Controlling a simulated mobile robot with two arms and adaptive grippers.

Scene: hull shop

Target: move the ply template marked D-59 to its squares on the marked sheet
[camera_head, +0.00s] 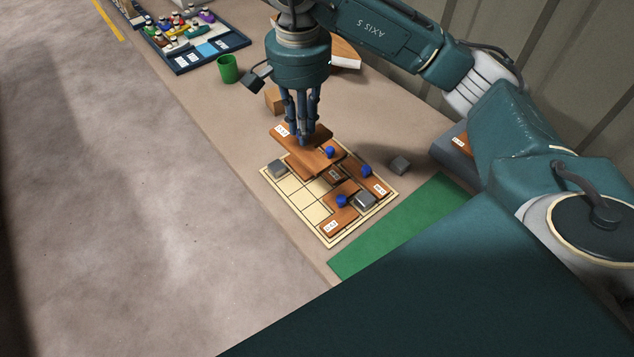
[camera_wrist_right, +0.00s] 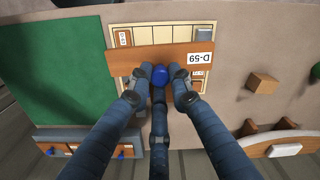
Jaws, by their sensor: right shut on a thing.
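My right gripper (camera_head: 302,139) is shut on the blue knob (camera_wrist_right: 160,75) of a brown ply template (camera_wrist_right: 140,61). Its label reads D-59 in the right wrist view. In the head view this template (camera_head: 314,134) is over the far part of the marked sheet (camera_head: 293,188), a cream board with a grid of squares. I cannot tell whether it is clear of the pieces beneath. Other brown templates with blue knobs lie on the sheet, one at its near corner (camera_head: 333,226) and one along its right side (camera_head: 378,186). My left gripper is not in view.
A green mat (camera_head: 400,225), wooden block (camera_head: 274,99), green cup (camera_head: 228,69) and a tray (camera_head: 215,52) of small items surround the sheet.

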